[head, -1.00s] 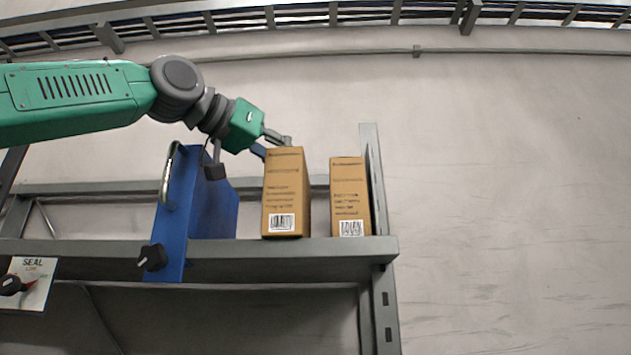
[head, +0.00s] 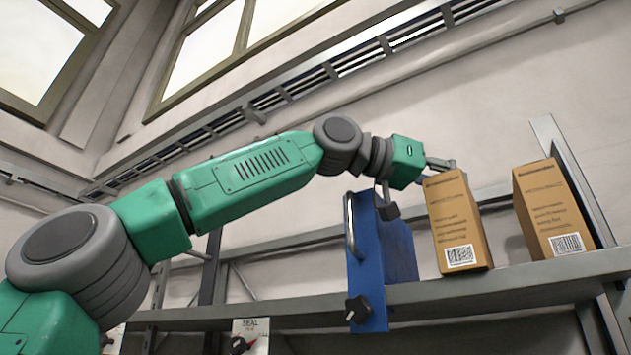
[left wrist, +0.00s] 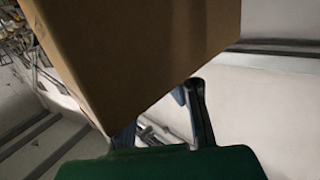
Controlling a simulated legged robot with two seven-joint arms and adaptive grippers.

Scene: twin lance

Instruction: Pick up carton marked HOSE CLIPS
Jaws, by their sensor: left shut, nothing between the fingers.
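Two brown cartons stand on the shelf in the head view: a left carton (head: 455,222) and a right carton (head: 553,210). Both have printed lines and a barcode low on the front. The print is too small to read, so I cannot tell which is marked HOSE CLIPS. My left gripper (head: 441,165) is shut and empty at the upper back edge of the left carton, its tips partly hidden there. In the left wrist view a large plain carton face (left wrist: 150,50) fills the upper middle, close to my left gripper (left wrist: 178,100). My right gripper is out of view.
The grey shelf (head: 520,283) carries both cartons. A blue upright panel (head: 371,265) with a metal handle and black knob stands left of the left carton. A shelf post (head: 570,170) rises behind the right carton. A SEAL label plate (head: 250,334) hangs below the shelf.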

